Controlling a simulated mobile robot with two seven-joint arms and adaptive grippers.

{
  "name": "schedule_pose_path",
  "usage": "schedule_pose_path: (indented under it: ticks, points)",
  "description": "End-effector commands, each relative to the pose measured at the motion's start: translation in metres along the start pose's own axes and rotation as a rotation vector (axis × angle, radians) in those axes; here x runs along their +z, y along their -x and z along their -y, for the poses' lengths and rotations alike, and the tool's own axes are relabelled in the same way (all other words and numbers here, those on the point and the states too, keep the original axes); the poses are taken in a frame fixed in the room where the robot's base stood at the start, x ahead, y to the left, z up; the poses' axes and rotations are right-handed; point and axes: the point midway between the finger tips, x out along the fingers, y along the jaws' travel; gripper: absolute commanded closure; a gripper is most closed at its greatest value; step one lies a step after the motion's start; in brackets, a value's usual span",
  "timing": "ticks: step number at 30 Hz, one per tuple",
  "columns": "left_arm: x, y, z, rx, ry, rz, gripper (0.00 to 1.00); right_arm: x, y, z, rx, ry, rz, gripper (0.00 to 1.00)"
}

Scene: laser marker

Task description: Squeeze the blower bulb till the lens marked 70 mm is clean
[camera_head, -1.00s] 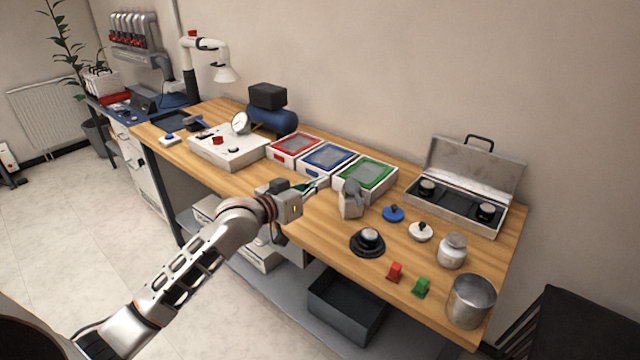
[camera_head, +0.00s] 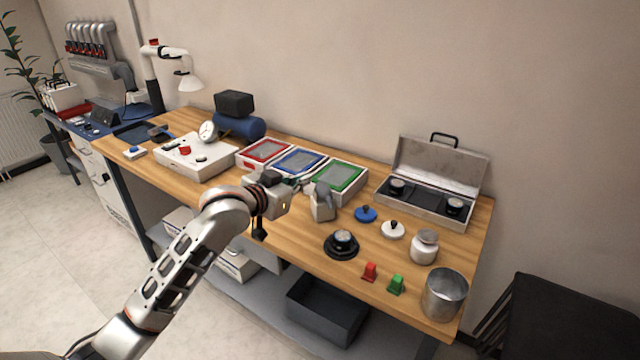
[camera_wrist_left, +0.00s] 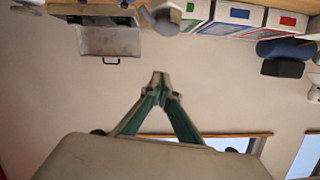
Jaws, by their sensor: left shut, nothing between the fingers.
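A lens (camera_head: 343,238) sits on a round black base near the bench's front edge. Two more lenses, a left one (camera_head: 397,187) and a right one (camera_head: 454,205), lie in the open grey case (camera_head: 422,214). No 70 mm mark is readable. My left gripper (camera_head: 294,181) is left of the bulb, shut and empty, its green-sided fingers meeting at the tips (camera_wrist_left: 160,82). My right gripper is out of view.
Red (camera_head: 267,151), blue (camera_head: 299,161) and green (camera_head: 338,175) trays stand behind my left gripper. Blue (camera_head: 365,214) and white (camera_head: 392,229) knobbed caps, a jar (camera_head: 424,246), red (camera_head: 370,271) and green (camera_head: 396,284) clips and a metal cup (camera_head: 444,294) occupy the right.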

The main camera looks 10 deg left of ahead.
Motion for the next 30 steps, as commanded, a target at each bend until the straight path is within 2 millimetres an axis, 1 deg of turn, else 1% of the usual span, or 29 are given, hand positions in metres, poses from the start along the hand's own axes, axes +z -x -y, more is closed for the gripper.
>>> schedule_pose_path:
  ticks: [5,15,20,24,30]
  points:
    - [0.0,-0.018,0.0,0.0,0.003,0.001,1.0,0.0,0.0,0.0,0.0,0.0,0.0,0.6]
    - [-0.001,-0.075,0.0,0.0,0.002,0.0,1.0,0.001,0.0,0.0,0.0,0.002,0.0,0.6]
    - [-0.001,-0.099,0.0,0.001,0.002,-0.001,1.0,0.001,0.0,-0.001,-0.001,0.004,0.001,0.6]
    - [0.022,-0.104,0.0,0.0,0.001,0.003,1.0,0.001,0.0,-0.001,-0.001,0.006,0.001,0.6]
    - [0.036,-0.108,0.0,0.001,0.001,0.0,1.0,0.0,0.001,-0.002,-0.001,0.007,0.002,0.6]
